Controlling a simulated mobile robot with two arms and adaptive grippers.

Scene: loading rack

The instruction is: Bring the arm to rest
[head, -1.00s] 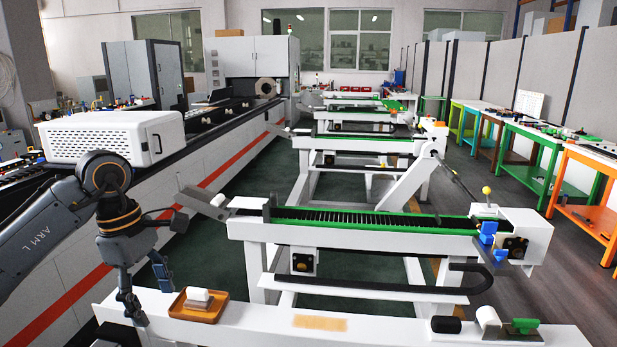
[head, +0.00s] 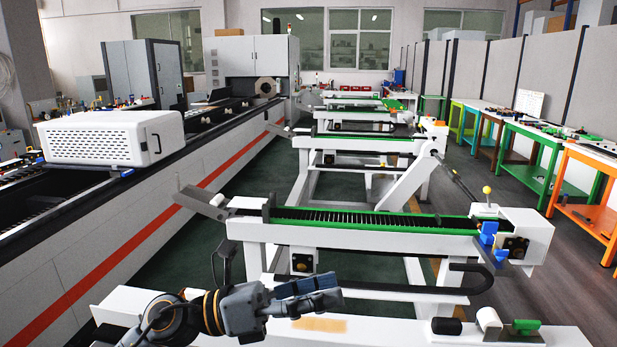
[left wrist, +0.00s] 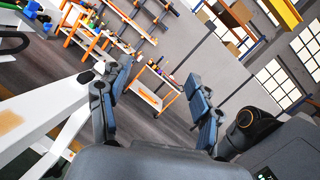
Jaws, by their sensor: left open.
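My left gripper (head: 325,290) is in the lower middle of the head view, above the white front beam (head: 390,330). Its forearm is low and its blue-grey fingers point to the right. In the left wrist view the two fingers of this gripper (left wrist: 160,72) stand wide apart with nothing between them. The fingers appear clear of the beam, though the exact gap cannot be told. My right gripper is in neither view.
A black cylinder (head: 446,325), a white roller (head: 488,321) and a green-topped piece (head: 525,326) sit on the beam's right part. The loading rack (head: 350,235) stands behind. A perforated white cabinet (head: 100,138) is at left. An orange patch (head: 320,324) marks the beam.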

